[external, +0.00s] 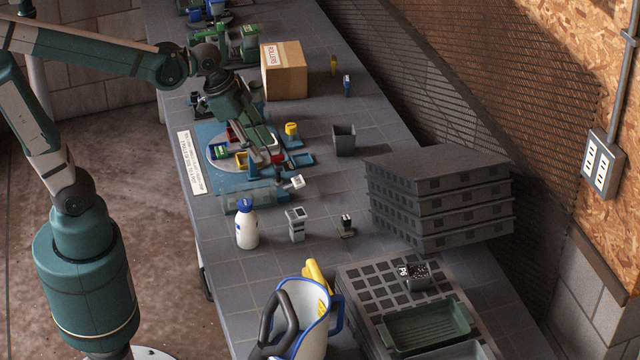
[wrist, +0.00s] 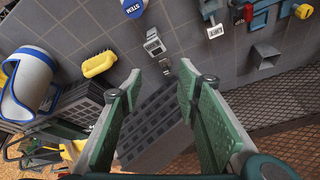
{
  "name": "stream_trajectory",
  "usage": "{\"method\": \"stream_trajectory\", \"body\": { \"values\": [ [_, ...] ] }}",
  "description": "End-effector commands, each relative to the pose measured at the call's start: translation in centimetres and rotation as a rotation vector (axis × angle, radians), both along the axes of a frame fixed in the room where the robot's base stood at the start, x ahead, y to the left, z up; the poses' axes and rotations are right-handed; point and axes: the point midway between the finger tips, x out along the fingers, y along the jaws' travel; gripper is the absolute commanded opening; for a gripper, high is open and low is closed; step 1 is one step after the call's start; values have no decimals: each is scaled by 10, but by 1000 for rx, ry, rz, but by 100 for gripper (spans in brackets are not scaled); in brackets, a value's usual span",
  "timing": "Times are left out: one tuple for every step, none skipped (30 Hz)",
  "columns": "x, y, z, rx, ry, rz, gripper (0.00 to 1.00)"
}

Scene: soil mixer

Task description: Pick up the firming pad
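No object's label can be read surely as the firming pad, so I cannot tell which one it is. One candidate is a small grey upright block with a pale labelled top (external: 297,224), on the bench beside a white bottle; it also shows in the wrist view (wrist: 153,42). Another is a smaller dark piece with a pale top (external: 346,226) to its right, also in the wrist view (wrist: 165,66). My gripper (external: 268,150) is above the blue station. In the wrist view my gripper (wrist: 161,74) has its green fingers spread, with nothing held between them.
The white bottle with blue cap (external: 247,225) stands at the bench's left edge. A stack of grey trays (external: 440,195) stands right. A cardboard box (external: 284,72), grey pot (external: 344,140), blue-rimmed scoop (external: 310,318) and cell tray (external: 365,285) also occupy the bench.

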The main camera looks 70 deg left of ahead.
Motion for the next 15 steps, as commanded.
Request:
{"method": "stream_trajectory", "body": {
  "values": [
    [8, -1, 0, 3, 7, -20, 33],
    [12, -1, -1, 6, 12, -35, 33],
    [17, -2, -2, 9, 17, -54, 33],
    [21, -2, -3, 11, 21, -69, 33],
    [24, -3, -5, 12, 25, -83, 33],
    [30, -4, -6, 13, 31, -102, 33],
    [34, -4, -7, 16, 34, -118, 33],
    [37, -5, -8, 17, 37, -132, 33],
    [43, -5, -10, 20, 42, -152, 33],
    [46, -6, -12, 21, 47, -167, 33],
    [50, -6, -13, 22, 50, -182, 33],
    [55, -7, -15, 24, 54, -201, 33],
    [59, -8, -16, 25, 57, -217, 33],
    [63, -8, -18, 25, 60, -231, 33],
    [68, -9, -21, 26, 66, -251, 33]
  ]
}}
